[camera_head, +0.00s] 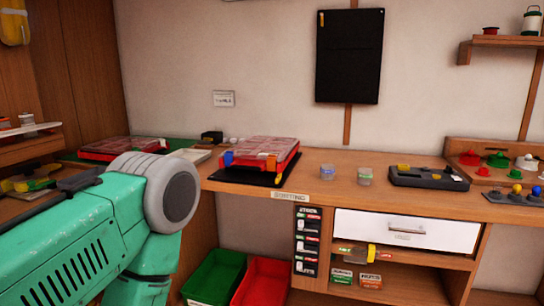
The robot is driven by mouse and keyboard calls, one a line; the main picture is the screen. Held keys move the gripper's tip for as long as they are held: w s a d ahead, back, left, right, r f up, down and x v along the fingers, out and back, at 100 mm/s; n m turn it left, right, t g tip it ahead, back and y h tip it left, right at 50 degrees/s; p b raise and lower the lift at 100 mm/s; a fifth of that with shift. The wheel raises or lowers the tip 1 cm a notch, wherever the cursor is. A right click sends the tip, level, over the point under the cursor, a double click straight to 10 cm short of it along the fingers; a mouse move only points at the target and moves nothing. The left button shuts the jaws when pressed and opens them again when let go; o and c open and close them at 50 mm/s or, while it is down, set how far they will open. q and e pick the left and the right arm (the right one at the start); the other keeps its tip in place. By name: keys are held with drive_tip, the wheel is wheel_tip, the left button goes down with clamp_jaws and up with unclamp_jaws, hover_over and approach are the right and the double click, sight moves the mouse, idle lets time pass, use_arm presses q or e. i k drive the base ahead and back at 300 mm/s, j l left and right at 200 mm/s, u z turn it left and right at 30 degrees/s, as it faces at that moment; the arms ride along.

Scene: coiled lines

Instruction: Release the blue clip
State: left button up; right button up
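A red case (259,143) with a clear lid lies on a dark mat on the wooden workbench. The blue clip (228,158) sits at the left end of the case's front side. An orange clip (271,163) is further right on the same side. Whether the clips are fastened is too small to tell. My green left arm fills the lower left, its grey joint close to the left of the case. Neither gripper is in view, and my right arm does not show.
Two small jars (365,175) and a dark tray (428,177) stand right of the case. Another red case (122,148) lies at the left. A green bin (215,278) and a red bin (262,283) stand below.

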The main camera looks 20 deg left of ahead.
sight(229, 160)
drive_tip(key=i+j+u, duration=0.1)
drive_tip(key=i, duration=0.5)
drive_tip(key=i+j, duration=0.1)
drive_tip(key=i, duration=0.55)
drive_tip(key=j+u, duration=0.05)
